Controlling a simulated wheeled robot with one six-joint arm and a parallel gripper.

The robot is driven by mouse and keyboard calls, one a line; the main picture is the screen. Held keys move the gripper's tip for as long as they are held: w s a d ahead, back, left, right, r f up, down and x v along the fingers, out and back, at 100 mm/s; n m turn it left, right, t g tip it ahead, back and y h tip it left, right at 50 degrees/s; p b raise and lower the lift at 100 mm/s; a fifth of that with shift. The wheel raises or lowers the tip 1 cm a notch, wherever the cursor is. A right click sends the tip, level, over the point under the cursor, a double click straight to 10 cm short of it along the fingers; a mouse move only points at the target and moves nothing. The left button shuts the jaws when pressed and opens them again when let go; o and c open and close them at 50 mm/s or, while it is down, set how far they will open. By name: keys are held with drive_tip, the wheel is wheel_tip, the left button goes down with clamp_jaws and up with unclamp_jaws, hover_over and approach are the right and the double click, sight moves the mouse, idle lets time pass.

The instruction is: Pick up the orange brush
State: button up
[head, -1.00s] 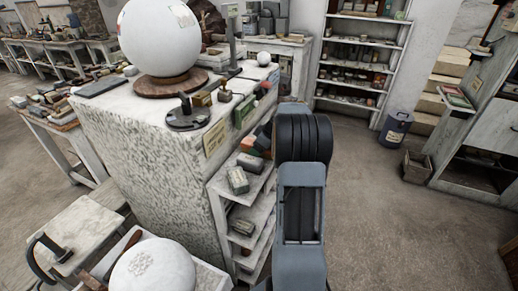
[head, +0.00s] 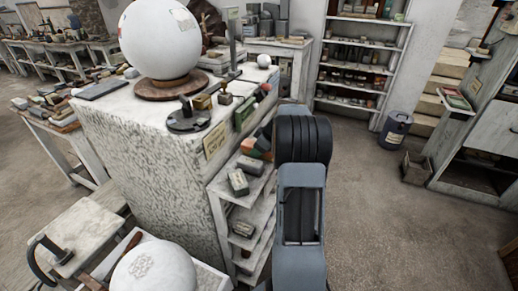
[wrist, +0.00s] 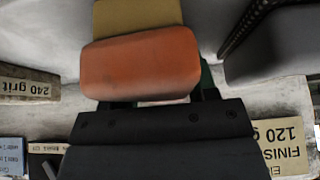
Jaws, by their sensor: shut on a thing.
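The orange brush (wrist: 140,65) fills the middle of the wrist view, an orange block with a tan part above it in the picture. My gripper (wrist: 150,103) is shut on it, with the dark gripper body just below it in the picture. In the head view an orange patch (head: 262,144) shows at the left edge of my arm, by the upper shelf of the white unit.
In the wrist view a "240 grit" label (wrist: 27,88) lies left and a "FINISH 120" label (wrist: 287,145) right. In the head view small blocks (head: 238,182) sit on the shelf beside my arm. A white sphere (head: 160,38) stands on the block top.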

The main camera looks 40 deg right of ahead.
wheel_tip(320, 180, up, 4)
drive_tip(key=shift+f+b, duration=0.25)
drive_tip(key=shift+b, duration=0.25)
drive_tip(key=s+a+r+b, duration=0.1)
drive_tip(key=s+r+b, duration=0.1)
drive_tip(key=s+r, duration=0.7)
drive_tip(key=s, duration=0.5)
drive_tip(key=shift+r+b, duration=0.3)
drive_tip(key=shift+r, duration=0.1)
drive_tip(key=shift+a, duration=0.1)
